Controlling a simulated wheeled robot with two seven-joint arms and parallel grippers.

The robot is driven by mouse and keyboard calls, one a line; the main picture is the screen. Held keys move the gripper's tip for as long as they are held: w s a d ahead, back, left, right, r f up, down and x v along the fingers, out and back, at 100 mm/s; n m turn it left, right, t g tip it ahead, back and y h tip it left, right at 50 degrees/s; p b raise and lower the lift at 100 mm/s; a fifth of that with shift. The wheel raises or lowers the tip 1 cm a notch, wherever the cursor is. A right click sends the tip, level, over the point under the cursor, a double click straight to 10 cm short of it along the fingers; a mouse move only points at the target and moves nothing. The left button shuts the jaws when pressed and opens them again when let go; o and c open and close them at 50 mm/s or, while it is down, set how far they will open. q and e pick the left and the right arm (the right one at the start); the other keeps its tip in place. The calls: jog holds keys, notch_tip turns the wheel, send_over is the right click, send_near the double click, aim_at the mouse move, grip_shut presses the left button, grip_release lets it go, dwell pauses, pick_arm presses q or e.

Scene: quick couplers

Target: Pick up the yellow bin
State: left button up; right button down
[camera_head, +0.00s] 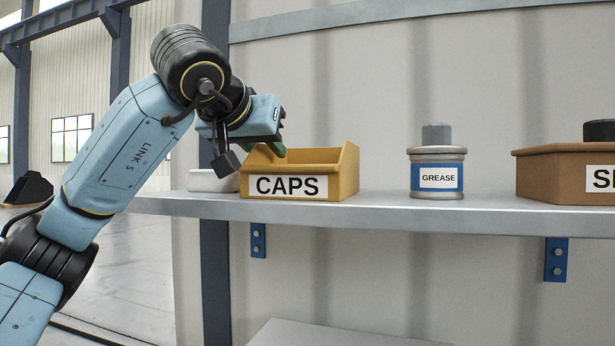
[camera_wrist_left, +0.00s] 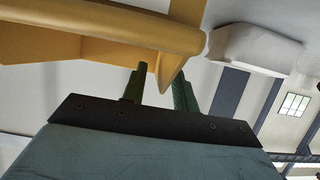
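The yellow bin (camera_head: 345,180), labelled CAPS, stands upright on the grey shelf (camera_head: 380,207). My left gripper (camera_head: 278,150) reaches down over the bin's left part from above; its fingertips are mostly hidden behind its own body in the head view. In the left wrist view, the two dark green fingers (camera_wrist_left: 160,86) are spread apart. A wall of the yellow bin (camera_wrist_left: 110,27) shows in the gap between them, closer to the right finger. I cannot tell whether either finger touches it. My right gripper is not in view.
A white object (camera_head: 212,181) sits just left of the bin; it also shows in the left wrist view (camera_wrist_left: 255,48). A grease can (camera_head: 437,178) stands to the right, then a brown bin (camera_head: 560,175). The shelf between bin and can is clear.

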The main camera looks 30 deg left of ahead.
pick_arm(q)
jog(key=shift+c, duration=0.3)
grip_shut()
jog(key=shift+r, duration=0.1)
dwell(1.0)
